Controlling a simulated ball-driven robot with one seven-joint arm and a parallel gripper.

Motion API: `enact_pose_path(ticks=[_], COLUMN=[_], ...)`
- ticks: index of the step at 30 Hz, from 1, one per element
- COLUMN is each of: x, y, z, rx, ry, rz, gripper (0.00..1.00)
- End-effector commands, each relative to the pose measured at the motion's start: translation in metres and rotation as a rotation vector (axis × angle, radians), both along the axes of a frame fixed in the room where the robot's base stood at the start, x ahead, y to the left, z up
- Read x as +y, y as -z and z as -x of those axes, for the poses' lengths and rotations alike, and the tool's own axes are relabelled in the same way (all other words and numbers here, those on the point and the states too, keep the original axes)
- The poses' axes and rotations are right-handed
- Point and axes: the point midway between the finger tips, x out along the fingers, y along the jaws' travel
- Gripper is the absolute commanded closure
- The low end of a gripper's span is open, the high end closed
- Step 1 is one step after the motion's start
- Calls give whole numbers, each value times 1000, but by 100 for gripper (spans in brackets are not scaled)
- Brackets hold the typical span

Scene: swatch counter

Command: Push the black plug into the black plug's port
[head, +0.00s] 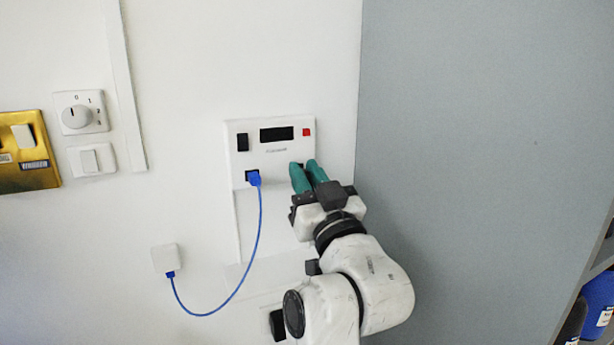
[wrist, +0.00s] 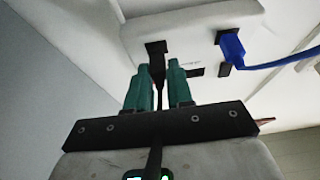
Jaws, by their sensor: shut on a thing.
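My gripper (head: 304,167) is at the right side of the white wall panel (head: 275,185), its two green fingers pointing at the panel face. In the wrist view my gripper (wrist: 161,68) is shut on the black plug (wrist: 158,72), whose dark cable runs back between the fingers. The black port (wrist: 153,47) is straight ahead of the plug, and the two dark shapes meet in the picture. I cannot tell how far the plug is in. In the head view the fingers hide the plug and most of the port.
A blue plug (head: 253,178) sits in the panel's left port, its blue cable (head: 245,270) looping down to a white wall box (head: 166,259). A grey partition (head: 460,150) stands close on the right. A dial switch (head: 79,113) and a brass switch plate (head: 25,165) are at left.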

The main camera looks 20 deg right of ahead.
Motion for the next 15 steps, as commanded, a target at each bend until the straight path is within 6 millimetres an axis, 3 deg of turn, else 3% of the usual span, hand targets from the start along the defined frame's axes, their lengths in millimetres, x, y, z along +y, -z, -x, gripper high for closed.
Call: enact_pose_path(ticks=[15], x=[0], y=[0], z=[-9], rx=[-1], ry=[0], rz=[-1], gripper=[100])
